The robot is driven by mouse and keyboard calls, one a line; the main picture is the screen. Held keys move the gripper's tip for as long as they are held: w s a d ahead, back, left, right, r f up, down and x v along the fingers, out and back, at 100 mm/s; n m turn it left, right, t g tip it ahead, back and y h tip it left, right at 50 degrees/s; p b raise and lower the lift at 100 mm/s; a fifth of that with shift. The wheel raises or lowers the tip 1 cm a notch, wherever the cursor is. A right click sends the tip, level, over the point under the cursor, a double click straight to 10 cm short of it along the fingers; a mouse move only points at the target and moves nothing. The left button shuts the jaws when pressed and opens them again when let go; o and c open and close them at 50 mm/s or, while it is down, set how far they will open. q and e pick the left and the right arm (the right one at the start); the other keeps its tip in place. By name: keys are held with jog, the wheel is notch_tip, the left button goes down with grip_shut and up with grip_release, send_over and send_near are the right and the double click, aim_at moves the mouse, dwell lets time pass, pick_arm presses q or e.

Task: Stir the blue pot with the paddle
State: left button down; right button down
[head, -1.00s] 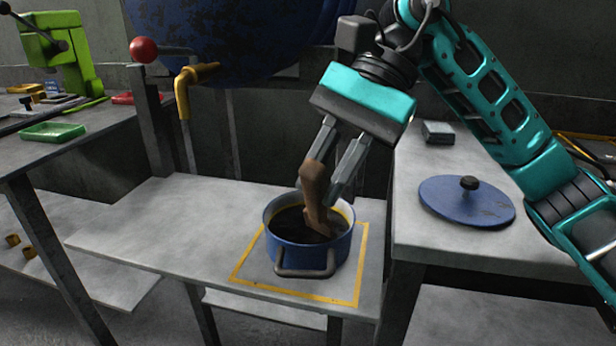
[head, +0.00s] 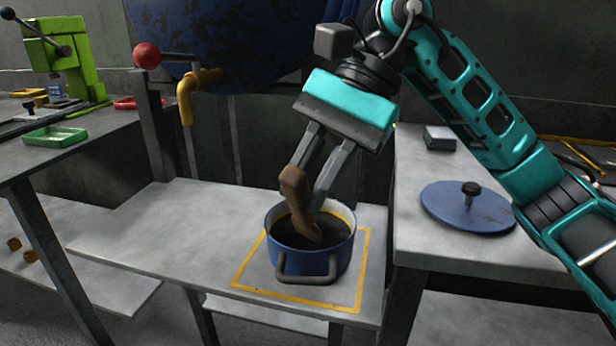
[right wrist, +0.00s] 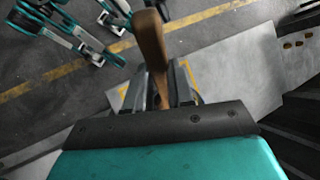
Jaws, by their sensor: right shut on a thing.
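The blue pot (head: 308,258) stands inside a yellow outline on the low grey shelf, with dark contents and a grey handle facing me. My right gripper (head: 308,196) is above the pot, shut on the brown paddle (head: 298,200). The paddle tilts, and its lower end is down inside the pot at the dark contents; its very tip is hidden. In the right wrist view the paddle (right wrist: 151,45) rises between the fingers (right wrist: 165,90). The pot cannot be made out there. My left gripper is not in view.
A blue lid (head: 467,206) with a black knob lies on the right table, near a small grey block (head: 440,138). A yellow tap (head: 190,95) and a red-knobbed lever (head: 147,56) stand behind the shelf. The shelf left of the pot (head: 180,225) is clear.

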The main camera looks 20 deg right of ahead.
jog(key=shift+r+p, duration=2.2)
jog(key=shift+r, duration=0.8)
notch_tip(320, 180, up, 4)
jog(key=p, duration=0.3)
